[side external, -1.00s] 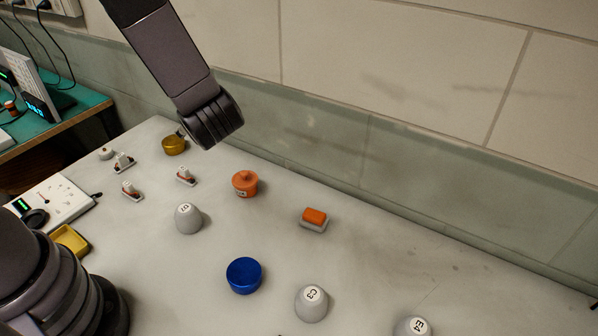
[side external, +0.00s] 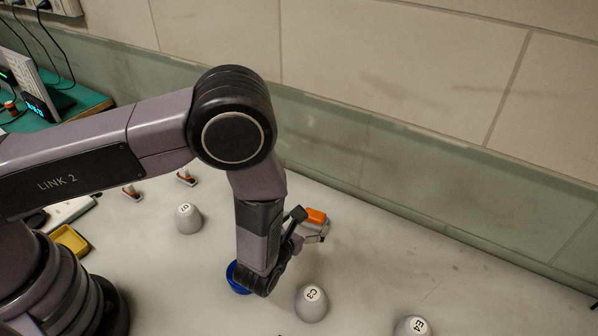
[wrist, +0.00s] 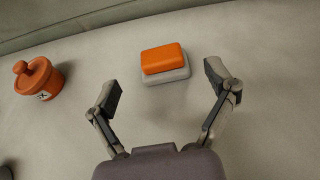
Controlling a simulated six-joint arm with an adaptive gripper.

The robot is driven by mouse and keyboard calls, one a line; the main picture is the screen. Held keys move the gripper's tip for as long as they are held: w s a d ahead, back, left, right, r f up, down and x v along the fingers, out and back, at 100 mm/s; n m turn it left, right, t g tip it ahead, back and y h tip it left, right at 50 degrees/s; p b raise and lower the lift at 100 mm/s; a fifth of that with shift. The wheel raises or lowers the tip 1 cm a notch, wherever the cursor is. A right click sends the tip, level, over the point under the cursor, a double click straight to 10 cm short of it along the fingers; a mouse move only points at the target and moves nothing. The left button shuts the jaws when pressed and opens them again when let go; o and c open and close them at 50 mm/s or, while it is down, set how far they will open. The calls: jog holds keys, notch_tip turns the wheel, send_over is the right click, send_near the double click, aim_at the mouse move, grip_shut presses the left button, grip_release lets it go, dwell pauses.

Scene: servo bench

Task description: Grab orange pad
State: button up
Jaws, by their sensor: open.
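The orange pad (wrist: 163,58) is a small rounded block lying on a light grey base (wrist: 167,77) on the table. In the side external view the orange pad (side external: 316,215) shows just beyond my gripper, partly hidden by a finger. My gripper (wrist: 166,88) is open and empty. In the wrist view its two fingers stand wide apart, and the pad lies ahead, between and slightly beyond the fingertips. In the side external view my gripper (side external: 310,226) is low and close to the pad. I cannot tell whether it touches the pad or base.
An orange lidded pot (wrist: 38,78) stands left of the pad in the wrist view. Grey cups marked C3 (side external: 311,304) and E4 (side external: 412,328) stand nearer the front. A blue round thing (side external: 239,280) is partly behind my arm. The table right of the pad is clear.

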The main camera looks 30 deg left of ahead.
aim_at(315, 213)
jog(key=shift+x, duration=3.1)
jog(key=c, duration=1)
jog(key=shift+c, duration=0.2)
